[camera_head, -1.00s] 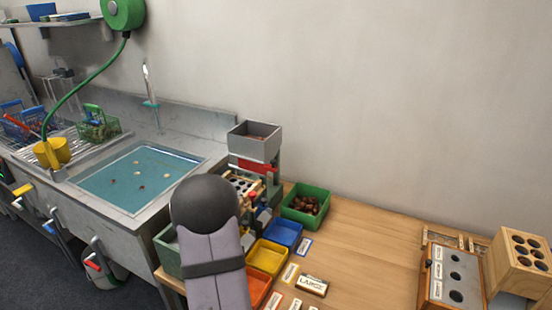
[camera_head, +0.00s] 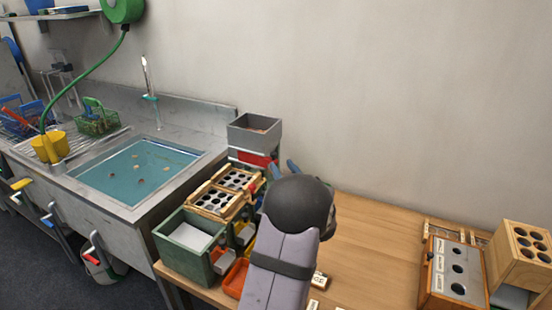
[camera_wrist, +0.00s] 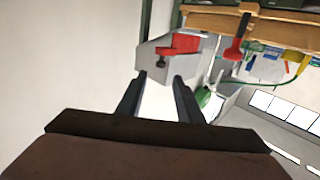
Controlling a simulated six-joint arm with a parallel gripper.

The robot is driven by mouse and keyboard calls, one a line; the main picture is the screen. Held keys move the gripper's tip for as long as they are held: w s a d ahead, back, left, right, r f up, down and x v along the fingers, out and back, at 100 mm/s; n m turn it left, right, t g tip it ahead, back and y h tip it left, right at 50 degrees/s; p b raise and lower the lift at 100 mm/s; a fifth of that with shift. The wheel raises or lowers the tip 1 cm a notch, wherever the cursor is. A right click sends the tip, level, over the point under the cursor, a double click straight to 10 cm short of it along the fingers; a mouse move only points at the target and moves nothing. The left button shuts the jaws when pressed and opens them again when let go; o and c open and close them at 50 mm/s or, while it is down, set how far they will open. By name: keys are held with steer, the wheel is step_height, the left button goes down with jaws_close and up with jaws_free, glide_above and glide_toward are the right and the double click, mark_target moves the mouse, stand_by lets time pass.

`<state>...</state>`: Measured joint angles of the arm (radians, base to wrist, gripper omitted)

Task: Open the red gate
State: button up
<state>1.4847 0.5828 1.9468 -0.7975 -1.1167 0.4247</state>
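The red gate (camera_head: 250,158) is a red piece under the grey hopper (camera_head: 253,137), at the back of the bench next to the sink. In the wrist view the red gate (camera_wrist: 182,44) lies against the grey hopper body (camera_wrist: 150,55), with a small dark knob (camera_wrist: 161,62) on it. My gripper (camera_head: 284,168) is to the right of the gate, its fingers showing beyond the black wrist. In the wrist view my gripper (camera_wrist: 159,77) has its two fingers apart and nothing between them. The fingertips look short of the knob; the exact gap cannot be told.
A red-handled lever (camera_wrist: 236,50) stands to the right of the gate in the wrist view. A wooden frame with holes (camera_head: 238,179) and a green bin (camera_head: 190,245) are left of my arm. A wooden box with holes (camera_head: 455,272) stands at the right.

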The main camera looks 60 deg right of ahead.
mark_target(274, 155)
steer(key=shift+p+x, duration=0.75)
steer(key=shift+x, duration=2.7)
steer(key=shift+f, duration=0.1)
steer(key=shift+c, duration=0.6)
